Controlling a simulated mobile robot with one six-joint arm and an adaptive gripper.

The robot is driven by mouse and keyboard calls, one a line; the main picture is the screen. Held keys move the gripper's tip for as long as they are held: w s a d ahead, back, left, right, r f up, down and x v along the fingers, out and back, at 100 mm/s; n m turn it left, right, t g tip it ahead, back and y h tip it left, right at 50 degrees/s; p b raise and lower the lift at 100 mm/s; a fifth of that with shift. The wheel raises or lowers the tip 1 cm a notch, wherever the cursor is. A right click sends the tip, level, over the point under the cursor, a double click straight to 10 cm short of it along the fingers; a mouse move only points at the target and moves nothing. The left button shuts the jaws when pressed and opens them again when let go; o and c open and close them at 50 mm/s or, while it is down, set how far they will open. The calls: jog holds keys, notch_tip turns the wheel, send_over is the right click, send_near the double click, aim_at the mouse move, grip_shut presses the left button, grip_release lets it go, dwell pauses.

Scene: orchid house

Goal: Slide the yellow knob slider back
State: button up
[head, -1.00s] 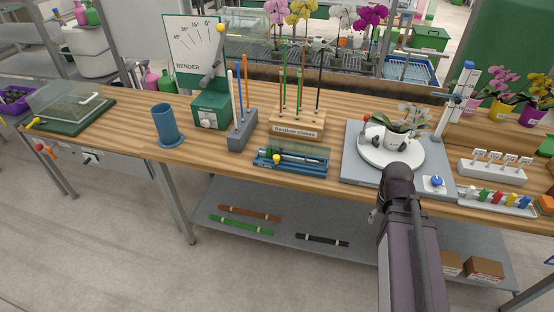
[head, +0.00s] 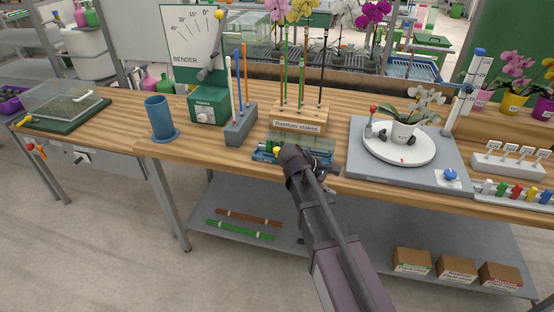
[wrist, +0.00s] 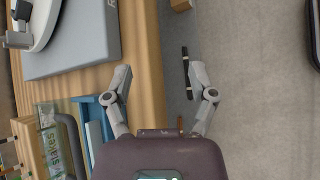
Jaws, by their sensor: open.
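The blue device (wrist: 91,106) shows at lower left there, beside the left finger. The yellow knob is not visible in the wrist view. In the head view my arm end hides the fingers.
A grey block with rods (head: 240,128) and a stake rack (head: 300,120) stand behind the device. A blue cup (head: 161,118) and green bender (head: 208,108) are left. A grey turntable base (head: 430,172) with a white orchid is right. Cardboard boxes (head: 412,259) sit below.

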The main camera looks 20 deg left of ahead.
jog(key=w+a+n+t+h+b, duration=0.2)
jog(key=a+n+t+b, duration=0.3)
jog(key=a, duration=0.9)
jog(key=n+t+h+b, duration=0.2)
jog(key=n+t+b, duration=0.25)
jog(key=n, duration=0.25)
send_near(277, 151)
jog(key=a, duration=0.1)
jog(key=s+a, duration=0.1)
jog(key=a, duration=0.1)
jog(key=shift+s+f+g, duration=0.15)
jog(key=shift+s+g, duration=0.1)
jog(key=shift+w, duration=0.1)
jog(key=shift+x, duration=6.85)
jog(key=shift+f, duration=0.2)
grip_shut()
